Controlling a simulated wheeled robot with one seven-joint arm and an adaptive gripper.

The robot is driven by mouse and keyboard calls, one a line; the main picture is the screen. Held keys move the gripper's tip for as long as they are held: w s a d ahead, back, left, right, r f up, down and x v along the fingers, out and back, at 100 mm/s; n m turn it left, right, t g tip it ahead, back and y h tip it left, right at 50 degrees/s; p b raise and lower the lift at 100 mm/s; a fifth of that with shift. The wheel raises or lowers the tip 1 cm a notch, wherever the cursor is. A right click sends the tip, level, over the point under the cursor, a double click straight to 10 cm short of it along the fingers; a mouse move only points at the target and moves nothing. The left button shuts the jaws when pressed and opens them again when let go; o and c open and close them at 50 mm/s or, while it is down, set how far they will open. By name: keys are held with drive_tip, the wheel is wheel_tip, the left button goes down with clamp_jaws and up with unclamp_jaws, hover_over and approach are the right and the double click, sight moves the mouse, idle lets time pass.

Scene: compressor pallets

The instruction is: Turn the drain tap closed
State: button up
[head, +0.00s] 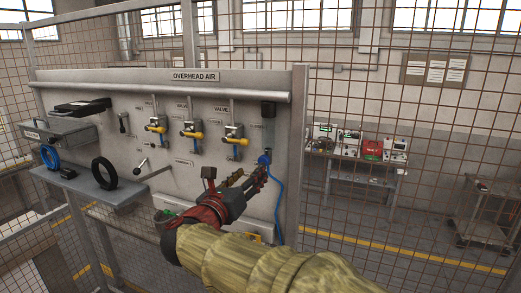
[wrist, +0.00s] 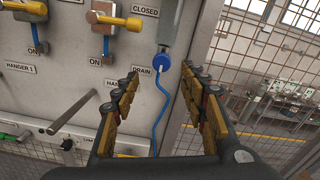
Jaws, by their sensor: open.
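The drain tap (wrist: 163,60) shows in the wrist view as a blue round knob below a grey cylinder, beside a DRAIN label. A thin blue hose hangs down from it. In the head view the blue tap (head: 264,160) is at the right end of the grey panel, partly behind my gripper. My gripper (wrist: 164,82) is open and empty, with its fingers spread to either side of the hose in the picture. The tap appears in the gap, beyond the fingertips. I cannot tell how far away it is. My gripper (head: 255,176) points at the panel's right end.
The OVERHEAD AIR panel (head: 240,88) carries several yellow-handled valves (head: 235,140). A shelf (head: 120,195) with black and blue rings is at left. Wire mesh fence (head: 400,120) stands to the right.

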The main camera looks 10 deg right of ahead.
sight(265, 160)
drive_tip(key=p+x, duration=0.2)
drive_tip(key=x, duration=0.5)
drive_tip(key=shift+w+d, duration=0.25)
drive_tip(key=shift+d, duration=0.1)
drive_tip(key=shift+c, duration=1.3)
drive_tip(key=c, duration=0.8)
clamp_jaws()
